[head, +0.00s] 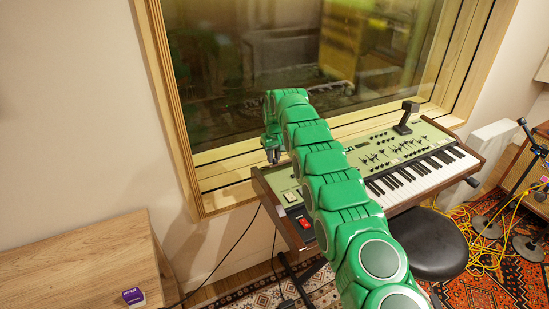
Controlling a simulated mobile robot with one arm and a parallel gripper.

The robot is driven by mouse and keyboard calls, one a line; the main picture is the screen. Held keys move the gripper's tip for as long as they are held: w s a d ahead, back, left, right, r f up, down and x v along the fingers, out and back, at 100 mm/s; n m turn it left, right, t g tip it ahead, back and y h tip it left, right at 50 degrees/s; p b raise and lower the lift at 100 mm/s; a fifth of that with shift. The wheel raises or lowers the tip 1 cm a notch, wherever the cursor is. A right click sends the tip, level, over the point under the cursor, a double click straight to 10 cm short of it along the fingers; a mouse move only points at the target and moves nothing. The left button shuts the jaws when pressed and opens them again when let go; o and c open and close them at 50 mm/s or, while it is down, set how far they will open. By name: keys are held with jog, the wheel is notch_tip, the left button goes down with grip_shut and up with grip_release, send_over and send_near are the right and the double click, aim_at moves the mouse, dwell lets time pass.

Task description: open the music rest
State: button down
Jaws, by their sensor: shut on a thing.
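An electric keyboard (430,172) with a pale green control panel and wooden end cheeks stands below the window. My green arm reaches across its left half and hides much of the panel there. My gripper (273,155) points down at the keyboard's back left corner. It is shut on a small part at the back edge, which I take to be the music rest. That part is too small and too hidden to make out, so I cannot tell its angle.
A black upright piece (405,118) stands on the keyboard's back right. The window (290,50) is close behind. A black stool (428,243) is in front. A wooden cabinet (75,262) with a small purple box (133,297) is at left. Yellow cables (480,243) and microphone stands are at right.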

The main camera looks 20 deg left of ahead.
jog(key=shift+w+a+r, duration=0.3)
jog(key=shift+w+a, duration=0.15)
jog(key=shift+w, duration=0.15)
dwell(0.7)
dwell(0.5)
jog(key=c, duration=1)
grip_release()
jog(key=shift+s+d, duration=0.2)
jog(key=shift+s, duration=0.05)
jog(key=shift+s+d+f, duration=0.5)
jog(key=shift+s+d, duration=0.05)
jog(key=shift+s+d+f, duration=0.4)
jog(key=shift+s+f, duration=0.05)
jog(key=shift+f, duration=0.15)
jog(key=shift+s+d+f, duration=0.4)
jog(key=shift+s+f, duration=0.05)
jog(key=shift+f, duration=0.25)
jog(key=shift+s+d+f+t+y, duration=0.1)
jog(key=shift+d+t+y, duration=0.1)
jog(key=shift+t+y, duration=0.1)
